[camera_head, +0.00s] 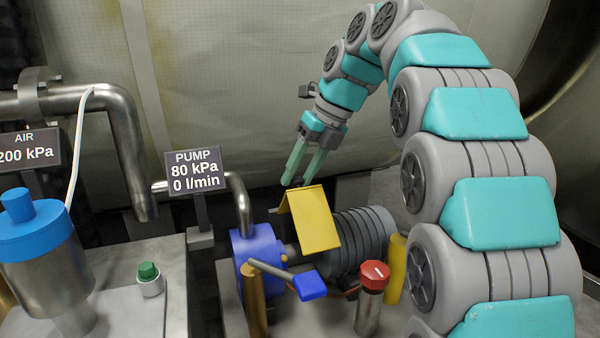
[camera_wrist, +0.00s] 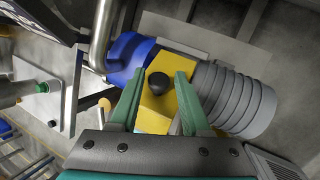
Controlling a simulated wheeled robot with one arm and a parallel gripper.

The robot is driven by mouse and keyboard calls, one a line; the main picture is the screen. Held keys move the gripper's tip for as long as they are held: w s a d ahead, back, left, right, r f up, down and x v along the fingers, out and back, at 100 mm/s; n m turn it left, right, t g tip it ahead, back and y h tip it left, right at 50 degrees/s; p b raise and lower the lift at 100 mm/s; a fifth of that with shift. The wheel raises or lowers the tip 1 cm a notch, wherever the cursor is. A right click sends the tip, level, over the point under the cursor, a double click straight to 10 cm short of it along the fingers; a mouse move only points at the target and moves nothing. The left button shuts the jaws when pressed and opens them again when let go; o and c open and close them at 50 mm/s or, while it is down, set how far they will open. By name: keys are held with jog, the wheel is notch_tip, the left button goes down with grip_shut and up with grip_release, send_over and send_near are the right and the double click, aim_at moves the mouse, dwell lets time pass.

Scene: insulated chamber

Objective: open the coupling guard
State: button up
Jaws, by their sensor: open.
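The coupling guard is a yellow bent cover (camera_head: 314,217) between the blue pump (camera_head: 258,252) and the ribbed grey motor (camera_head: 362,240). It appears shut over the coupling. In the wrist view the yellow guard (camera_wrist: 158,110) carries a round black knob (camera_wrist: 158,83). My gripper (camera_head: 301,183) is open, just above and behind the guard in the head view. In the wrist view my gripper's green fingers (camera_wrist: 155,85) stand on either side of the knob, apart from each other. I cannot tell how high the fingertips are above the guard.
Yellow posts (camera_head: 396,270) stand nearby. A pump sign (camera_head: 196,172) reads 80 kPa and 0 l/min. A pipe (camera_head: 240,200) rises from the pump. A green button (camera_head: 149,275) is at left.

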jog(key=shift+o, duration=1)
jog(key=shift+r, duration=0.1)
jog(key=shift+d+r, duration=0.25)
jog(key=shift+r, duration=0.25)
jog(key=s+d, duration=0.3)
jog(key=d, duration=0.8)
jog(key=shift+s+d, duration=0.15)
jog(key=shift+d, duration=0.15)
